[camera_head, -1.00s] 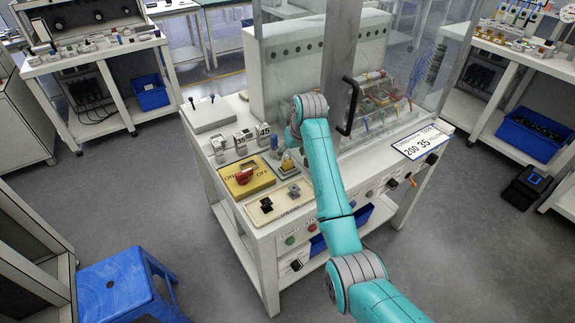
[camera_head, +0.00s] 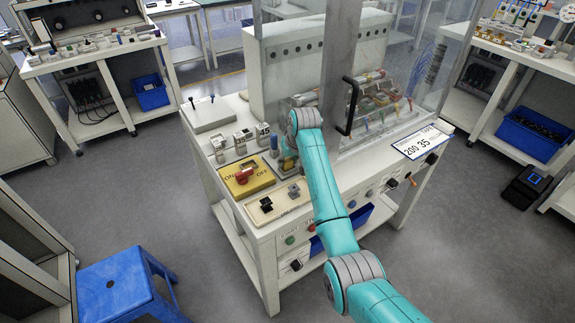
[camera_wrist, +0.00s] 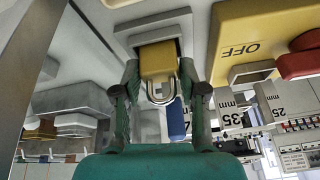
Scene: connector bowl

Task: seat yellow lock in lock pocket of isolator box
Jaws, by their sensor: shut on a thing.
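The yellow lock (camera_wrist: 158,60) with its metal shackle is between the two fingers of my gripper (camera_wrist: 160,72) in the wrist view. The fingers are shut on its sides. Its far end meets or overlaps a pale holder (camera_wrist: 126,30); I cannot tell whether it is clear of it. The isolator box (camera_wrist: 236,32) is yellow, marked OFF, with a red handle (camera_wrist: 300,60), to the right of the lock. A small grey open bracket (camera_wrist: 250,72) on its side looks like the lock pocket and appears empty. In the head view the isolator box (camera_head: 240,187) is left of my gripper, which is mostly hidden.
A blue cylinder (camera_head: 274,147) stands close to my gripper. Number blocks (camera_head: 241,141) stand behind the box, and a beige switch plate (camera_head: 268,211) lies in front. A clear panel with a black handle (camera_head: 349,105) rises right of my arm.

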